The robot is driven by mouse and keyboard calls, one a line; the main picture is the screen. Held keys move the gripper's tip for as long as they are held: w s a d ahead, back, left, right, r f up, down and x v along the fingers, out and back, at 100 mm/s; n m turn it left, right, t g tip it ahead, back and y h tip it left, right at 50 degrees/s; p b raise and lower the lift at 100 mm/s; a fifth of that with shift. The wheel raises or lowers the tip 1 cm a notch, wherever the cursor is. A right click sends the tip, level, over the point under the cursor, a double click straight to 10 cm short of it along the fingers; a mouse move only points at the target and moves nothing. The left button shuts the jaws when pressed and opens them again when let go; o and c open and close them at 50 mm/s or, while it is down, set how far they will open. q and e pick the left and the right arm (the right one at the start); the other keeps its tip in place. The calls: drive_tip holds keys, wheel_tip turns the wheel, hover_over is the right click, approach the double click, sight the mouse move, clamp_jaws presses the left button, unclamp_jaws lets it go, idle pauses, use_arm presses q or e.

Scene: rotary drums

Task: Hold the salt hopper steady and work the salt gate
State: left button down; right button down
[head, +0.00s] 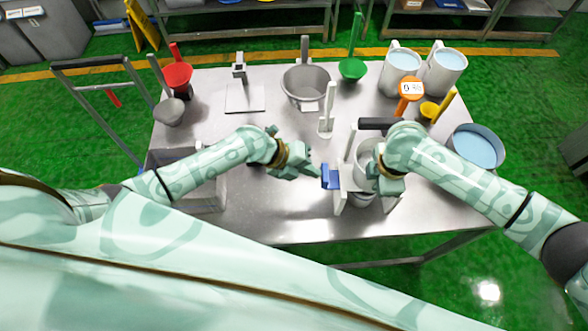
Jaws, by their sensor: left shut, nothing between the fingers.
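The salt hopper (364,158) is a pale grey round vessel in a white stand (340,200) near the table's front edge, right of the middle. A blue piece (330,176), apparently the salt gate's handle, sticks out on its left side. My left gripper (311,171) is shut and empty, just left of the blue piece, with a small gap seeming to lie between them. My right gripper (382,178) is at the hopper's right side. My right wrist and hand hide part of the hopper, and I cannot tell whether those fingers close on it.
Behind are a grey bucket (306,82), a white upright tool (327,120), and red (177,76), green (352,69) and orange (411,88) scoops. White jugs (444,72) and a blue-filled basin (476,147) stand right. The front middle table (270,215) is bare.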

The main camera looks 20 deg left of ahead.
use_arm(q)
drive_tip(key=shift+d, duration=0.3)
use_arm(e)
drive_tip(key=shift+s+a+f, duration=0.1)
drive_tip(key=c, duration=1.3)
unclamp_jaws()
use_arm(q)
drive_tip(key=a+f+v, duration=0.2)
drive_tip(key=v, duration=1.1)
drive_tip(key=shift+s, duration=0.2)
drive_tip(key=shift+a+r, duration=0.1)
drive_tip(key=shift+r, duration=0.05)
drive_tip(key=shift+r+p, duration=0.6)
drive_tip(key=shift+p, duration=0.15)
use_arm(e)
drive_tip(key=shift+r, duration=0.4)
